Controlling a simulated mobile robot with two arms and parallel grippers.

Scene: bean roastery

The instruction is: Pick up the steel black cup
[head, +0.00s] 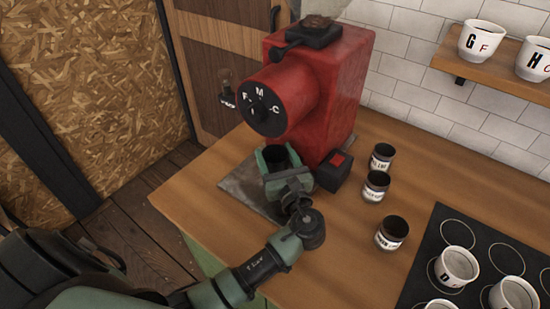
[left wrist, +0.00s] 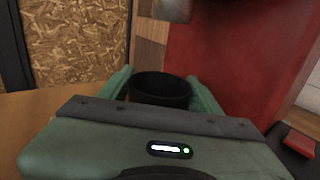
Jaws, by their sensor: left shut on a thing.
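The black cup (left wrist: 162,88) is between the two green fingers of my left gripper (left wrist: 160,95) in the left wrist view, its open rim facing up. In the head view my left gripper (head: 277,166) is shut on the cup (head: 274,154), under the front of the red grinder (head: 318,88) and over the grey plate (head: 240,182). The gripper hides the cup's lower part, so I cannot tell whether it touches the plate. My right gripper is not in view.
Several dark labelled jars, such as the nearest jar (head: 391,233), stand right of the grinder on the wooden counter (head: 335,245). A black mat (head: 430,250) with white cups is at the right. A wall shelf (head: 490,75) holds more cups. The counter's left edge drops to the floor.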

